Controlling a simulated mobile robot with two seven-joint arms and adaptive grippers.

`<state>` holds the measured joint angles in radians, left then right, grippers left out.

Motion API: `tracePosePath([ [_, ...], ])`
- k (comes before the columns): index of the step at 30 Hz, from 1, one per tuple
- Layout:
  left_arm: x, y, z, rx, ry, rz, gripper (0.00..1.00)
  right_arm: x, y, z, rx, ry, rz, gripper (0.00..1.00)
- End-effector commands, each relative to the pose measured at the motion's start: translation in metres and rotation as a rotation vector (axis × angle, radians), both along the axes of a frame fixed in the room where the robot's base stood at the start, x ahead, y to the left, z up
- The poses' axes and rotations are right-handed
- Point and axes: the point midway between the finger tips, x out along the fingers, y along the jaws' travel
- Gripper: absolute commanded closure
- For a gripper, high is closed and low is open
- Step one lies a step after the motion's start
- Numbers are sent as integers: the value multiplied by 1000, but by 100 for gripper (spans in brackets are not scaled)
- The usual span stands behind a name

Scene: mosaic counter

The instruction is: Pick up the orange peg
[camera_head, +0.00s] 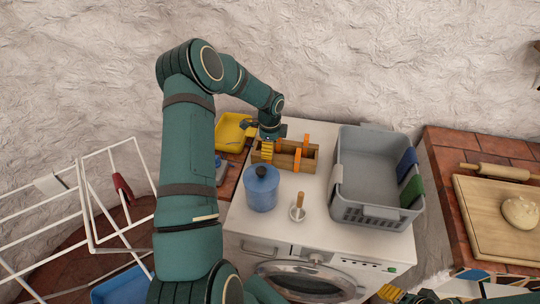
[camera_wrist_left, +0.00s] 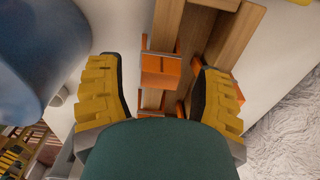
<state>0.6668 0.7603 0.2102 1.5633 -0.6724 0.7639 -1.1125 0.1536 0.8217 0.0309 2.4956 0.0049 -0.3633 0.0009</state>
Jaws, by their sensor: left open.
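Several orange pegs are clipped on a wooden box on top of the white washing machine. In the head view one orange peg (camera_head: 297,160) shows on the box's front side and another orange peg (camera_head: 306,141) stands farther back at the right. My left gripper (camera_head: 267,150) points down at the box's left end. In the left wrist view my left gripper (camera_wrist_left: 160,92) is open, its yellow fingers on either side of an orange peg (camera_wrist_left: 160,72), without clear contact. The wooden box (camera_head: 312,152) is partly hidden by the gripper. My right gripper (camera_head: 391,293) shows only partly at the bottom edge.
A blue bottle (camera_head: 261,190) stands close in front of the box, beside a small wooden-handled tool (camera_head: 298,207). A grey basket (camera_head: 375,165) stands to the right. A yellow tray (camera_head: 232,131) lies behind on the left. A white drying rack (camera_head: 90,190) stands at far left.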

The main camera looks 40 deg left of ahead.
Motion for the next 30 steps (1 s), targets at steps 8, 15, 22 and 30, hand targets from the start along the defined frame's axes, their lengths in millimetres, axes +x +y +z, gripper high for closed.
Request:
tracePosePath([
  [8,1,0,-15,1,-2,-1,34,0,0,0,0,0,0,45],
  [15,0,0,-14,1,-2,-1,70,0,0,0,0,0,0,45],
  [22,1,0,-14,1,-2,-1,91,0,0,0,0,0,0,45],
  [30,1,0,-9,1,-3,-1,92,0,0,0,0,0,0,45],
])
